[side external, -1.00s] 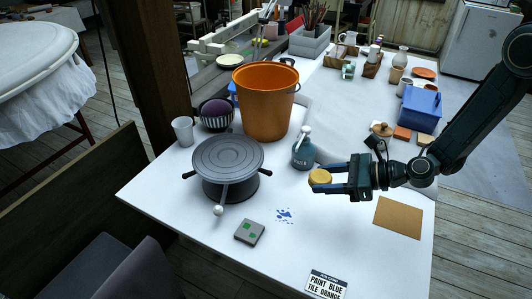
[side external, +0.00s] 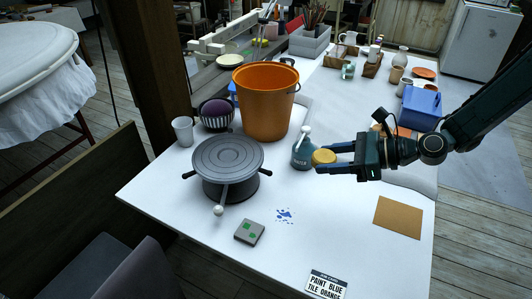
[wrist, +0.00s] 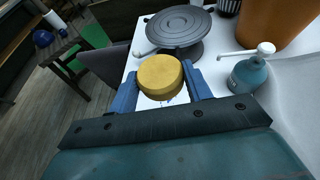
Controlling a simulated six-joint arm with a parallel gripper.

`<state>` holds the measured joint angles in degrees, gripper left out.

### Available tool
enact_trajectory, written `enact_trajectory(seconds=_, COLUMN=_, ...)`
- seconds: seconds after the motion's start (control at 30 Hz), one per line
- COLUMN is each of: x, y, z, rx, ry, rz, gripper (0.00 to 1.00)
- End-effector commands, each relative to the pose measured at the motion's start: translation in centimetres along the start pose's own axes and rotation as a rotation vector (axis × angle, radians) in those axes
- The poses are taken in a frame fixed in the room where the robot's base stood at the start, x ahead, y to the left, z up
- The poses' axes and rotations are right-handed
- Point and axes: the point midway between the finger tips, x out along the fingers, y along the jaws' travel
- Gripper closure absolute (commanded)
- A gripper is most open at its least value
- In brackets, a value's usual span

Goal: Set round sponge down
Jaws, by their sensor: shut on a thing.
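The round sponge (side external: 323,157) is a thick yellow disc. My gripper (side external: 327,160) is shut on it, with the sponge between the fingertips, held out to the left of the wrist in the side view. In the wrist view, the sponge (wrist: 160,75) sits between the two blue fingers at the tip of my gripper (wrist: 163,80). In the side view it overlaps the lower right of the blue pump bottle. I cannot tell its exact height above the white table (side external: 320,230).
The blue pump bottle (side external: 301,152) stands very close to the sponge in the side view. A grey turntable (side external: 227,160) stands to the left. An orange bucket (side external: 264,105) is behind. A tan sheet (side external: 398,217) and a sign card (side external: 326,284) lie in front.

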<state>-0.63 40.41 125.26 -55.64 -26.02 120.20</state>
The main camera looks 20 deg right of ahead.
Motion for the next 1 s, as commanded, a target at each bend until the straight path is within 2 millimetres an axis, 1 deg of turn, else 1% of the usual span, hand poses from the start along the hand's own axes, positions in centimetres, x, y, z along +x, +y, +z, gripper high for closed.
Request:
enact_trajectory(seconds=0.37, x=0.0, y=-0.2, z=-0.2, rx=0.000, ry=0.001, rz=-0.001, gripper=0.76)
enact_trajectory(seconds=0.57, x=0.1, y=-1.3, z=-1.4, rx=0.003, ry=0.007, rz=-0.002, gripper=0.76)
enact_trajectory(seconds=0.67, x=0.1, y=-2.3, z=-2.7, rx=0.004, ry=0.013, rz=-0.003, gripper=0.76)
enact_trajectory(seconds=0.77, x=0.1, y=-3.6, z=-4.4, rx=0.006, ry=0.018, rz=-0.003, gripper=0.76)
enact_trajectory(seconds=1.0, x=-0.4, y=-7.0, z=-9.5, rx=0.007, ry=0.023, rz=-0.002, gripper=0.76)
